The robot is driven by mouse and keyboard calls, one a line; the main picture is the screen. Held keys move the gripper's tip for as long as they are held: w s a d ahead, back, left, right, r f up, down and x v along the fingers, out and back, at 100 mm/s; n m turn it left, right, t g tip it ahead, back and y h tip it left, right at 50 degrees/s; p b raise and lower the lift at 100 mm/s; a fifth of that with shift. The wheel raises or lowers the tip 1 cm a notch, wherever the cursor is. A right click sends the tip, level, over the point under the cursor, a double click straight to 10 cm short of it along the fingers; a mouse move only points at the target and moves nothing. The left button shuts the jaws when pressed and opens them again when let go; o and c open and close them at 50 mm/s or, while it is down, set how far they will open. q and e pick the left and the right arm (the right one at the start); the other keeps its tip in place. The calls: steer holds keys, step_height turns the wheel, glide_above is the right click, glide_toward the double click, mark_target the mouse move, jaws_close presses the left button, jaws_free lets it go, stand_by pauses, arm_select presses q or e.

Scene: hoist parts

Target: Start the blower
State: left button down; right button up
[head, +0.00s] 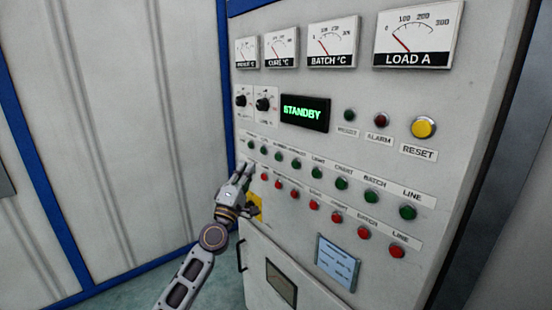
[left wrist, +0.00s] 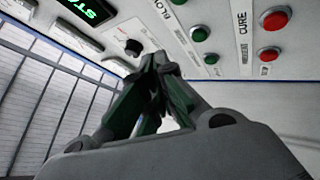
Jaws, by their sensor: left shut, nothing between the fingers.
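The grey control panel (head: 460,150) carries a row of green buttons (head: 341,183) above a row of red buttons (head: 336,217). In the head view the small labels at the left end of the rows are too blurred to read. My left gripper (head: 246,170) is shut and empty at that left end, hiding part of the red row; contact cannot be told. Its fingers (left wrist: 160,65) also show in the left wrist view.
The green display (head: 305,113) reads STANDBY. Two black knobs (head: 264,104) sit left of it; a yellow RESET button (head: 424,127) is at right. Meters (head: 418,33) line the top. A door handle (head: 240,254) juts out below my gripper. Floor at left is clear.

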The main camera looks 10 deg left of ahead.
mark_target(278, 157)
arm_select(q)
steer(key=n, duration=0.1)
steer(key=a+n+y, duration=0.1)
steer(key=shift+r+n, duration=0.1)
steer(key=shift+n, duration=0.3)
arm_select(e)
steer(key=shift+w+d, duration=0.15)
steer(key=shift+w, duration=0.25)
steer(key=shift+w, duration=0.15)
arm_select(q)
steer(key=w+d+b, duration=0.2)
steer(key=w+d, duration=0.3)
steer(key=w, duration=0.2)
steer(key=shift+d, duration=0.2)
arm_select(e)
steer(key=shift+w+d+f, duration=0.4)
steer(key=shift+d+f, duration=0.2)
steer(key=shift+w+d+f, duration=0.35)
steer(key=shift+d+f, duration=0.2)
steer(key=shift+d, duration=0.05)
arm_select(q)
steer(key=shift+s, duration=0.1)
arm_select(e)
steer(key=shift+s, duration=0.2)
steer(key=shift+s, duration=0.35)
